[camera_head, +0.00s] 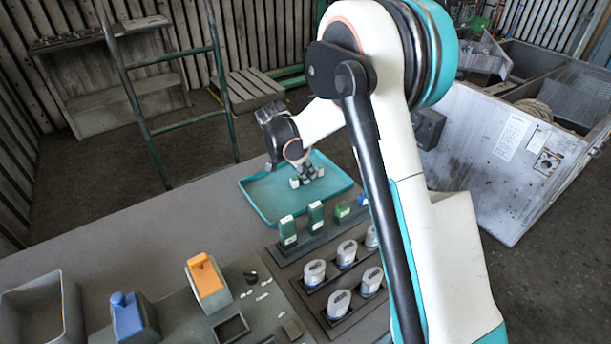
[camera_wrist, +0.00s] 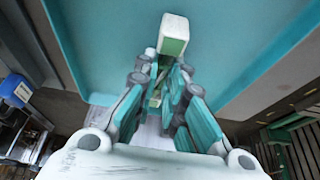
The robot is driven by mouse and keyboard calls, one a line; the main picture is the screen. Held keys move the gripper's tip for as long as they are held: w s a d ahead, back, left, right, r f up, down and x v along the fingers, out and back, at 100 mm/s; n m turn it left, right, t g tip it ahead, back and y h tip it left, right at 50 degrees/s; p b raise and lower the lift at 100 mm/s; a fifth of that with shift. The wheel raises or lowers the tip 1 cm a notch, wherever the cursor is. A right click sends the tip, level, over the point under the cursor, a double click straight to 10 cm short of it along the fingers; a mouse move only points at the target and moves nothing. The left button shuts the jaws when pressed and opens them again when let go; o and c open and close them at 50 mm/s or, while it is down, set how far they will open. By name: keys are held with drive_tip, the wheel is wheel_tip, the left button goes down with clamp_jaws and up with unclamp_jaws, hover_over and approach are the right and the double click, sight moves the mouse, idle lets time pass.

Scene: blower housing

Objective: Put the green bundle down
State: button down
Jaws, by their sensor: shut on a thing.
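My gripper (camera_head: 307,177) is over the teal tray (camera_head: 262,208) on the table. In the wrist view my gripper (camera_wrist: 160,68) is shut on the green bundle (camera_wrist: 173,36), a narrow green block with a pale end. The bundle points away from the fingers, with the teal tray (camera_wrist: 110,35) filling the background behind it. The fingers hide part of the bundle. In the head view the bundle is too small to make out clearly, and I cannot tell whether it touches the tray floor.
Several white-topped cylinders (camera_head: 314,272) stand in holders nearer. An orange-topped holder (camera_head: 207,281), a blue piece (camera_head: 128,314) and a grey bin (camera_head: 42,306) are at front left. The table left of the tray is clear.

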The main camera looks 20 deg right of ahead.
drive_tip(key=shift+f, duration=0.2)
drive_tip(key=c, duration=1.7)
unclamp_jaws()
drive_tip(key=shift+o, duration=0.2)
drive_tip(key=shift+r, duration=0.1)
